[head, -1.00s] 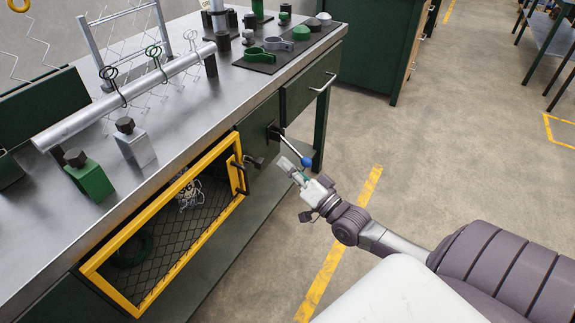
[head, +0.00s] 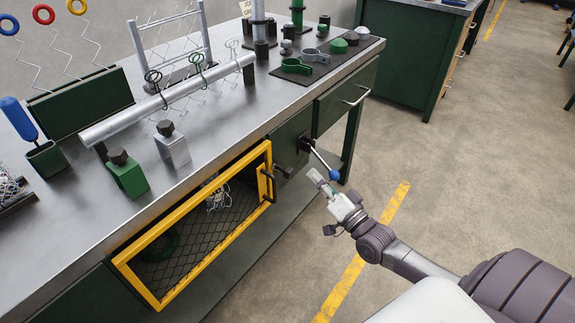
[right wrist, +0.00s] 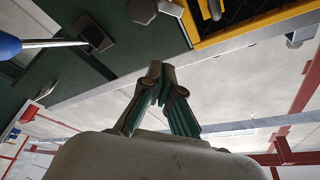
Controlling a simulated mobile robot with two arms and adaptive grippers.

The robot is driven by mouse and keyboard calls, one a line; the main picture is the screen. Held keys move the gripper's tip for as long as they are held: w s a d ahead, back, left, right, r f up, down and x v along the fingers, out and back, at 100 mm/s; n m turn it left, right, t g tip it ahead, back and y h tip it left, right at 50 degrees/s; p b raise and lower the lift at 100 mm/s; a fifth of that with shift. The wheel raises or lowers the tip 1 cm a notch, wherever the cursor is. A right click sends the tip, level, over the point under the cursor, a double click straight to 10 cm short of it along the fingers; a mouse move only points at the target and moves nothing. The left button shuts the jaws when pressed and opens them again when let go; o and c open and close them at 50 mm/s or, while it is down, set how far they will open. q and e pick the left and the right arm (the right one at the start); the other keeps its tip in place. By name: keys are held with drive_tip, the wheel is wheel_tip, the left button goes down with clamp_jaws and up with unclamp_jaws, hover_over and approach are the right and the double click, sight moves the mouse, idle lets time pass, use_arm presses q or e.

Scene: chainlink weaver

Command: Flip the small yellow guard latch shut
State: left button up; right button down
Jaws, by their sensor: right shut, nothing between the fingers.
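The yellow-framed mesh guard (head: 190,212) covers an opening in the bench front in the head view; its yellow edge (right wrist: 262,24) is at the top of the right wrist view. A dark round part (right wrist: 142,10) shows beyond my fingers in the wrist view. My right gripper (head: 318,179) is shut and empty, apart from the guard. My left gripper is out of view.
A lever with a blue ball end (head: 334,175) sticks out from the panel, very close to my right gripper in the head view. The bench top (head: 235,110) holds a metal bar, blocks and clamps. Open floor (head: 470,185) lies to the right.

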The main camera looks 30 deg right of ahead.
wheel_tip(320, 180, up, 2)
hover_over(284, 171)
drive_tip(key=d, duration=0.2)
drive_tip(key=shift+s+d+r+b, duration=0.15)
drive_tip(key=shift+s+d+b, duration=0.05)
drive_tip(key=shift+b, duration=0.15)
drive_tip(key=shift+s+a+f, duration=0.15)
drive_tip(key=shift+a+f, duration=0.7)
drive_tip(key=shift+f, duration=0.05)
drive_tip(key=shift+s+a+f, duration=0.25)
drive_tip(key=shift+a+f, duration=0.1)
drive_tip(key=shift+a, duration=0.05)
drive_tip(key=shift+a+f, duration=0.15)
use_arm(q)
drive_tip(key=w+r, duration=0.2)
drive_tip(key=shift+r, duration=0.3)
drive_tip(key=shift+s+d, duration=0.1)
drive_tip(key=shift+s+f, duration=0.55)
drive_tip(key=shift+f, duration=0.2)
use_arm(e)
drive_tip(key=shift+s+a+f, duration=0.1)
drive_tip(key=shift+a, duration=0.1)
